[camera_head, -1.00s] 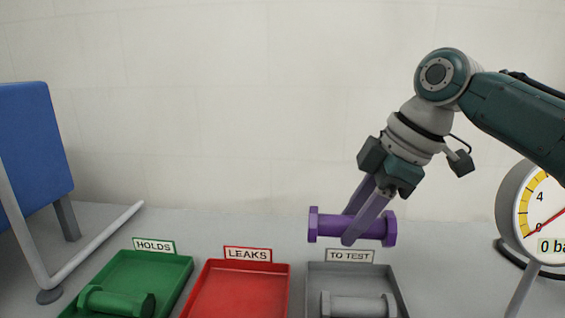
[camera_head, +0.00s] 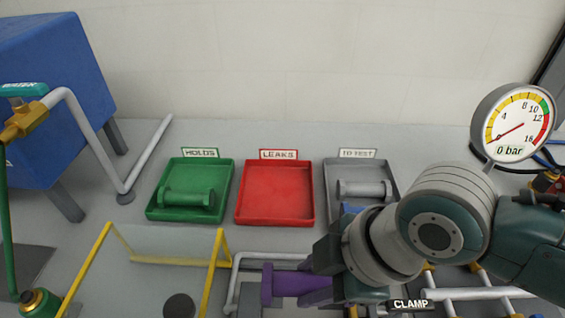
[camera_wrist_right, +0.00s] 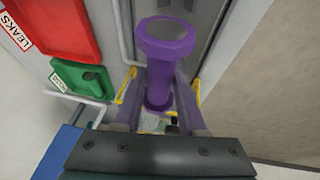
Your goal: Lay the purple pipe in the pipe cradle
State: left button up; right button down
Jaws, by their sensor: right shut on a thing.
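The purple pipe (camera_head: 287,283) with flanged ends is held by my right gripper (camera_head: 318,288), low in the head view, above the pipework at the front. The gripper and wrist hide its right end. In the right wrist view the purple pipe (camera_wrist_right: 166,68) sits between the two fingers of the right gripper (camera_wrist_right: 160,105), one flange facing the camera. I cannot make out the pipe cradle clearly; my right arm and the pipe cover much of the area near the CLAMP sign (camera_head: 410,304). My left gripper is not in view.
A green tray (camera_head: 226,180) holds a green pipe (camera_head: 187,197). The red tray (camera_head: 275,192) is empty. The grey tray (camera_head: 331,190) holds a grey pipe (camera_head: 364,189). A clear panel with a yellow frame (camera_head: 219,262) stands left of the pipe. The gauge (camera_head: 515,125) reads 0 bar.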

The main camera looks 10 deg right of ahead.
notch_tip(320, 180, down, 9)
jog(key=b, duration=0.8)
jog(key=shift+f, duration=0.15)
jog(key=shift+f+b, duration=0.55)
jog(key=shift+f, duration=0.2)
jog(key=c, duration=0.7)
grip_release()
jog(key=o, duration=0.3)
